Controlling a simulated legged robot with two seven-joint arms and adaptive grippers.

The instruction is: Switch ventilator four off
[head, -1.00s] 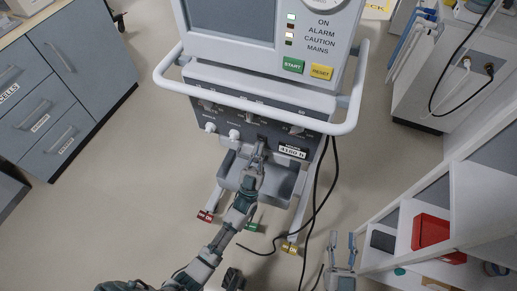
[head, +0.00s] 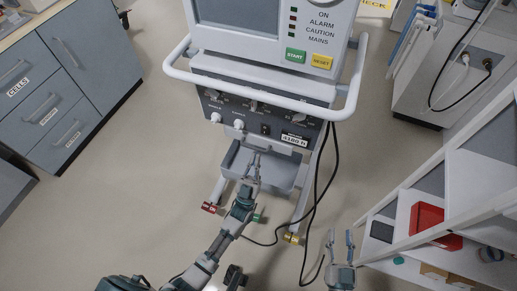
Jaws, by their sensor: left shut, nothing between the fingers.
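The ventilator (head: 262,88) stands upright in the upper middle of the head view, with a grey screen, a green START button (head: 296,56) and a yellow RESET button (head: 321,62). Its column of indicator lamps (head: 293,24) looks dark. A small dark switch (head: 265,129) sits on the lower front panel, right of two white knobs. A label (head: 295,139) beside it is too small to read surely. My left gripper (head: 253,158) is shut and empty, below the switch and apart from it, over the grey tray (head: 277,169). My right gripper (head: 341,236) is open and empty at the lower right.
A white rail (head: 262,102) runs across the ventilator's front. Black cables (head: 314,205) hang to the floor on its right. A drawer cabinet (head: 72,85) stands left, and a white shelf unit (head: 455,205) with a red box (head: 426,226) stands right.

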